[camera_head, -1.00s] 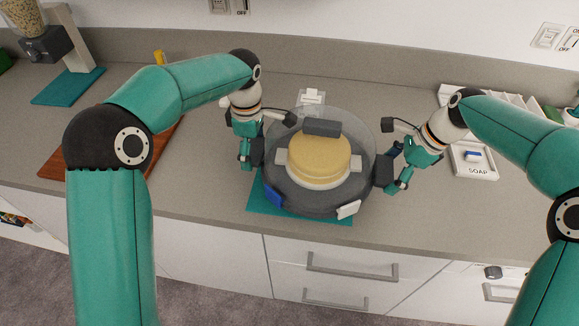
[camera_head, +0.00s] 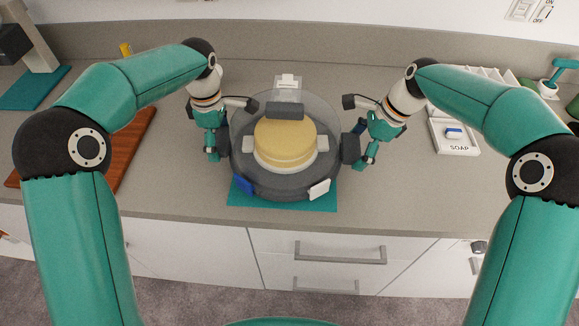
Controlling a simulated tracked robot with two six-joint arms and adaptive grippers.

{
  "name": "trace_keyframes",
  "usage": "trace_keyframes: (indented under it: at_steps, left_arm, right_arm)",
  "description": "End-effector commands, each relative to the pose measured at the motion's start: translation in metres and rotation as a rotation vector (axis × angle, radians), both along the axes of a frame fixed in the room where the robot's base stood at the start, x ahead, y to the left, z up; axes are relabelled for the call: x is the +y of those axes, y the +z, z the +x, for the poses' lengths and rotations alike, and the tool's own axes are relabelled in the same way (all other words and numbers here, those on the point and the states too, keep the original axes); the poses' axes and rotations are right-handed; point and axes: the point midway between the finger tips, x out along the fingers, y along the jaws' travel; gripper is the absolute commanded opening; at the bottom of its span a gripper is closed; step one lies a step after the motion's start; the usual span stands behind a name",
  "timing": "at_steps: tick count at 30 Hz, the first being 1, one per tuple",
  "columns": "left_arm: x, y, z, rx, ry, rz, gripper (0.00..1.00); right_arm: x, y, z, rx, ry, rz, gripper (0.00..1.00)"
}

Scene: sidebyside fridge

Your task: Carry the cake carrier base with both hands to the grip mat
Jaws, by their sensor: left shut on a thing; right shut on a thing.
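The cake carrier base (camera_head: 262,187) is a round dark grey tray with a blue latch and a white latch at its front. It bears a yellow cake (camera_head: 285,138) under a clear dome with a dark handle on top. A teal grip mat (camera_head: 283,204) shows below its front edge; whether the base touches it I cannot tell. My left gripper (camera_head: 222,146) is shut on the base's left side handle. My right gripper (camera_head: 361,148) is shut on the right side handle (camera_head: 350,147). The base looks level. The fingertips are partly hidden.
A wooden board (camera_head: 127,145) lies on the counter at left, with a dispenser stand on another teal mat (camera_head: 32,88) behind. A soap tray (camera_head: 455,137) and a white rack stand at right. A small white item is behind the dome. Counter beside the carrier is clear.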

Motion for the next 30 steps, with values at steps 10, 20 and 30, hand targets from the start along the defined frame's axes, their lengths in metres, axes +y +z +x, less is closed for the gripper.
trace_keyframes:
  at_steps: [10,20,30]
  left_arm:
    - [0.002,-0.001,0.0,-0.003,0.002,-0.001,0.36]
    - [0.002,-0.009,0.0,-0.003,0.002,0.0,0.36]
    - [0.002,-0.027,0.0,-0.003,0.002,-0.001,0.36]
  right_arm:
    - [0.002,-0.001,0.001,-0.003,0.0,0.001,0.36]
    - [0.002,-0.008,0.001,-0.003,0.0,0.001,0.36]
    - [0.002,-0.027,0.001,-0.003,0.0,0.001,0.36]
